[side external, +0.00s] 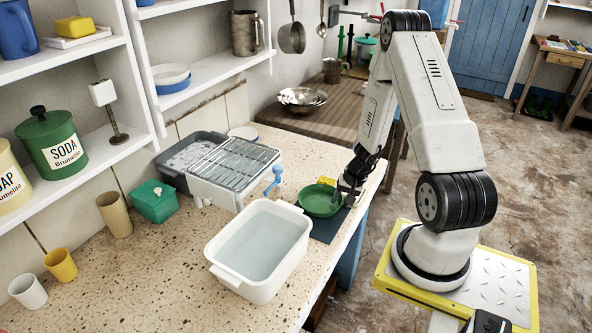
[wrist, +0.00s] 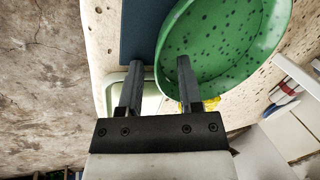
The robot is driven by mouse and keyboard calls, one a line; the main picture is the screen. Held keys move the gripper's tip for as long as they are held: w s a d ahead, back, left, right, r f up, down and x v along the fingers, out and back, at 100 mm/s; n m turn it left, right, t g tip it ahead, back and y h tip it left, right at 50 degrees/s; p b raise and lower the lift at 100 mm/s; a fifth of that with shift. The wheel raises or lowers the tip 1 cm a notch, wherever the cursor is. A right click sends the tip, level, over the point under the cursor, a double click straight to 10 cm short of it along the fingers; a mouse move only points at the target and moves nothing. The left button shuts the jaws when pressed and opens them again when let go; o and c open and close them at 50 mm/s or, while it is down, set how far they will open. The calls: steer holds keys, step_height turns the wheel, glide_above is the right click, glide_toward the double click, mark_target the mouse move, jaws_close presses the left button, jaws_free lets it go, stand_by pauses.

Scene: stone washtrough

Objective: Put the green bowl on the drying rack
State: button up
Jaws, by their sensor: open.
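The green bowl (side external: 318,201) sits upright on a dark blue mat (side external: 325,231) near the counter's right edge. My gripper (side external: 347,195) is open at the bowl's right side, pointing down. In the wrist view my gripper (wrist: 161,65) has one finger over the speckled green bowl (wrist: 222,40) and the other outside its rim. The rim lies between the fingers; I cannot tell whether they touch it. The drying rack (side external: 235,160), metal wires over a white tray, stands left of the bowl and is empty.
A white basin of water (side external: 258,284) stands in front of the rack. A blue-handled brush (side external: 273,180) is between rack and bowl. A yellow sponge (side external: 326,181) lies behind the bowl. A grey tub (side external: 170,172) and green box (side external: 153,203) stand at the left.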

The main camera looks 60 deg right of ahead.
stand_by(0.3)
jaws_close()
stand_by(1.3)
